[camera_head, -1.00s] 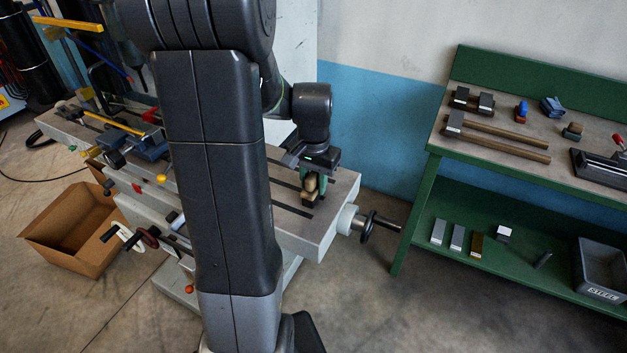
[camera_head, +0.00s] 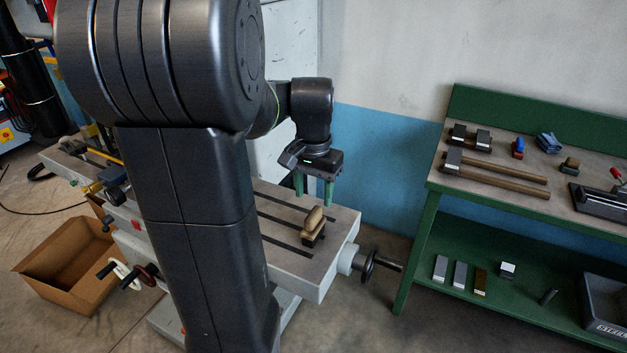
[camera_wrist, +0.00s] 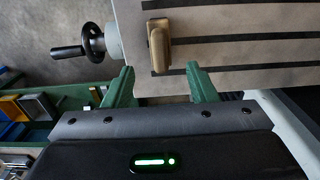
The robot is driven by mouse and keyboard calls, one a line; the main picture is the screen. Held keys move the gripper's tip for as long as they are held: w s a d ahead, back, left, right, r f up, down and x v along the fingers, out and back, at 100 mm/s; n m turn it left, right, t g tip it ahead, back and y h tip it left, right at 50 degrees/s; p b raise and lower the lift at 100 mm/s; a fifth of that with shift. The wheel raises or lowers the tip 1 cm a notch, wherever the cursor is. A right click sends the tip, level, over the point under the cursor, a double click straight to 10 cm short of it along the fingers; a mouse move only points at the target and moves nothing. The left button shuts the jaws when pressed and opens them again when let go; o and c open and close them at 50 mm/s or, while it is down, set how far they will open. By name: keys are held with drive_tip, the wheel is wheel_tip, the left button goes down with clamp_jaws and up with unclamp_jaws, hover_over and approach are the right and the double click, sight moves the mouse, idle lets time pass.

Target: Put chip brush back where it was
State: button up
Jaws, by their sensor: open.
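The chip brush (camera_head: 313,224), with a tan wooden handle on a dark base, stands on the slotted grey machine table (camera_head: 345,226) near its right end. It also shows in the wrist view (camera_wrist: 158,47), beyond the fingers near the table's edge. My gripper (camera_head: 314,191) has green fingers pointing down. It is above and behind the brush, apart from it. In the wrist view my gripper (camera_wrist: 163,84) has its fingers spread wide with nothing between them.
A black handwheel (camera_head: 368,266) sticks out from the table's right end. A green workbench (camera_head: 428,190) with hammers and small tools stands at the right. A cardboard box (camera_head: 40,262) lies open on the floor at the left. The table around the brush is clear.

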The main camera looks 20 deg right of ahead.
sight(313, 212)
drive_tip(key=shift+r, duration=1.55)
drive_tip(key=shift+f, duration=0.15)
wheel_tip(313, 212, down, 12)
drive_tip(key=shift+r, duration=1.8)
drive_tip(key=shift+f, duration=0.1)
